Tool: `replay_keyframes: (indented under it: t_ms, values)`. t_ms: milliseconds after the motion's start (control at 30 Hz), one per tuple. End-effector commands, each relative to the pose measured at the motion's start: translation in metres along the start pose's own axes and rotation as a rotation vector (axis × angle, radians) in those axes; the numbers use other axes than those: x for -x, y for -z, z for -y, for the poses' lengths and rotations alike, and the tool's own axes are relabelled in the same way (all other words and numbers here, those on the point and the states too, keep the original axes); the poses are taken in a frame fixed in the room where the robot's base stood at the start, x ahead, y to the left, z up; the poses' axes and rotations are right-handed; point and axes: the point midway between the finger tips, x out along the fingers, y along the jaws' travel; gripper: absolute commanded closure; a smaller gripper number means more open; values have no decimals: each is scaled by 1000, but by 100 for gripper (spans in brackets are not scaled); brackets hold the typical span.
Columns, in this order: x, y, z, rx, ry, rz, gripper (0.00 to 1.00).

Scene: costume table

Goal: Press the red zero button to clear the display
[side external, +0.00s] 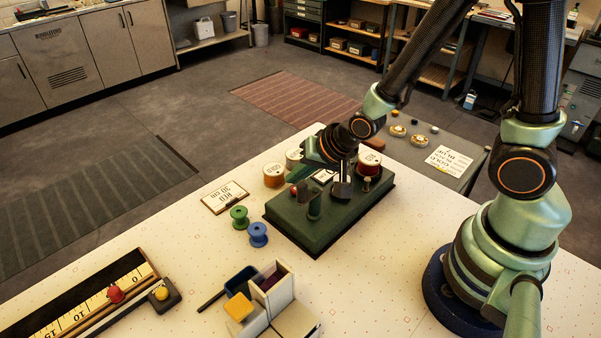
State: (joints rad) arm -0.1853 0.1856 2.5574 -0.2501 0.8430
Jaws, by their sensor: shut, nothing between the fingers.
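A dark green box-shaped device (318,232) stands on the white table, with several small parts on top. A small red round part (294,190) shows at its left side, beside a green upright post (313,204); I cannot tell for certain whether it is the zero button. No display face is readable from this side. My gripper (341,188) is shut and empty, reaching down over the middle of the device, right of the red part. Whether its tip touches the device is unclear. My wrist hides some of the device's far side.
Thread spools, green (239,217) and blue (257,235), stand left of the device, near a card (225,196) reading "RED 30 cm". A ruler tray (75,310) with red and yellow knobs lies front left. Small open boxes (272,290) stand in front. Bare tabletop lies between.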

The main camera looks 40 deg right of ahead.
Motion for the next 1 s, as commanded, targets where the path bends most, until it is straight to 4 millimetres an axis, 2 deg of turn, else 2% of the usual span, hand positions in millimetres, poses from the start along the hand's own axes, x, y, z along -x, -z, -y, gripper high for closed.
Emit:
replay_keyframes:
  t_ms: [1000]
  values:
    - [-8, -3, -6, 0, -2, -2, 100]
